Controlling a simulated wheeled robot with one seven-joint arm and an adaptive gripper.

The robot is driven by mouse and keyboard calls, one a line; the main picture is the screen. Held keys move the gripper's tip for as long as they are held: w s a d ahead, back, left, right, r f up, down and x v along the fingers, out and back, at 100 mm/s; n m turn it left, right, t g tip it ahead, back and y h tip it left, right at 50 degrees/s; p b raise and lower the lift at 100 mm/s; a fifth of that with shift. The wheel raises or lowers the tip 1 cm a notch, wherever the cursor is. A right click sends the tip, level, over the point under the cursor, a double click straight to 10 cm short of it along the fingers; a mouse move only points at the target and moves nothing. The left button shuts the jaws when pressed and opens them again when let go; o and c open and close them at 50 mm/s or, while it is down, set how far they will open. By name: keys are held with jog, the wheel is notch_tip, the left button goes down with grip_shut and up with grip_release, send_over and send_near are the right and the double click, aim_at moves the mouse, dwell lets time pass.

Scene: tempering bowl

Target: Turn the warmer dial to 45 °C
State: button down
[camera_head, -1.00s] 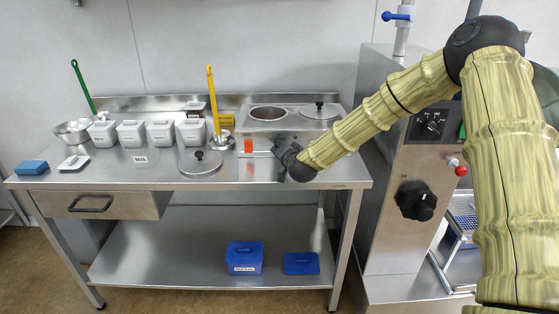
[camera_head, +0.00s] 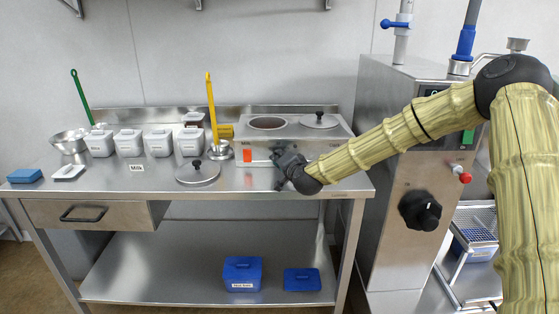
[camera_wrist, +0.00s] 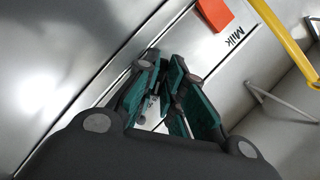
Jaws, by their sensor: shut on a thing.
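The warmer (camera_head: 340,131) is a steel box at the right end of the counter, with one open round well and one lidded well on top. An orange label (camera_head: 248,155) is on its front, next to the word Milk; the label also shows in the wrist view (camera_wrist: 215,13). My gripper (camera_head: 277,157) is at the warmer's front, right of the label. In the wrist view its teal fingers (camera_wrist: 160,103) are closed in against the steel front, with a small pale piece between them. The dial is mostly hidden by the fingers, and its setting cannot be read.
Several white lidded tubs (camera_head: 130,143), a steel bowl (camera_head: 70,142) and a loose lid (camera_head: 198,173) stand on the counter left of the warmer. A yellow-handled ladle (camera_head: 211,105) stands close by. A tall steel machine (camera_head: 385,150) with a black knob (camera_head: 420,211) is at the right.

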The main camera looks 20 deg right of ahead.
jog(key=c, duration=1.5)
grip_release()
jog(key=shift+d, duration=0.1)
jog(key=shift+s, duration=0.1)
jog(key=v, duration=1.1)
jog(key=shift+s, duration=0.35)
